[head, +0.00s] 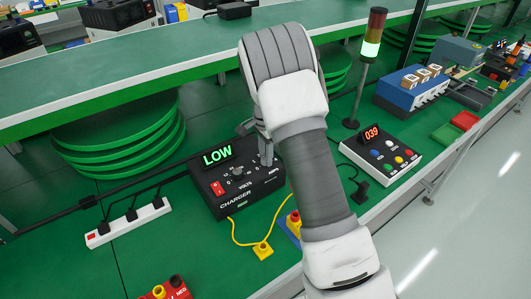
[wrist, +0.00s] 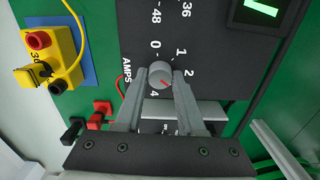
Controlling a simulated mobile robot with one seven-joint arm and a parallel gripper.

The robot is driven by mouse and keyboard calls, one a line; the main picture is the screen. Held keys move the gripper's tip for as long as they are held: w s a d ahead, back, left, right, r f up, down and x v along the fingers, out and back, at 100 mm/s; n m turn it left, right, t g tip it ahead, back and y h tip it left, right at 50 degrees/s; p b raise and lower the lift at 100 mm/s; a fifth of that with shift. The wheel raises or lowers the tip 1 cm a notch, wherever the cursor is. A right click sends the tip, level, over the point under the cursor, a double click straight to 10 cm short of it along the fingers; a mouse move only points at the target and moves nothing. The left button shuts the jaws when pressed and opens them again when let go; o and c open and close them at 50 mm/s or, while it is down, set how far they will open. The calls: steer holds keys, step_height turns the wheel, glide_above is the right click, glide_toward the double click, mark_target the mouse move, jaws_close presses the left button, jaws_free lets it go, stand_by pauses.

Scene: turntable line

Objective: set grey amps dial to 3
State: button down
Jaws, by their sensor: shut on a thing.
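The black charger box (head: 242,197) stands on the green bench in the head view, with a lit LOW display. In the wrist view, the grey amps dial (wrist: 159,72) sits on the black panel by the word AMPS. My gripper (wrist: 160,78) has its two fingers shut on the sides of this dial. The dial's red mark points down and right, between the visible 2 and 4. The 3 is hidden, seemingly behind the right finger. In the head view, my gripper (head: 265,151) reaches the charger's right side and hides the amps dial.
A grey volts dial (head: 237,171) and a red switch (head: 217,188) are on the charger. A yellow terminal block (wrist: 52,60) is beside it. A white power strip (head: 128,222) lies left. A button box (head: 380,155) showing 039 stands right.

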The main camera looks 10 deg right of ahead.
steer(key=shift+r+m+p, duration=0.1)
steer(key=shift+m+p, duration=0.2)
steer(key=shift+m, duration=0.8)
steer(key=c, duration=0.5)
jaws_free()
step_height(320, 180, up, 17)
steer(key=shift+r+p, duration=0.2)
steer(key=shift+p, duration=0.4)
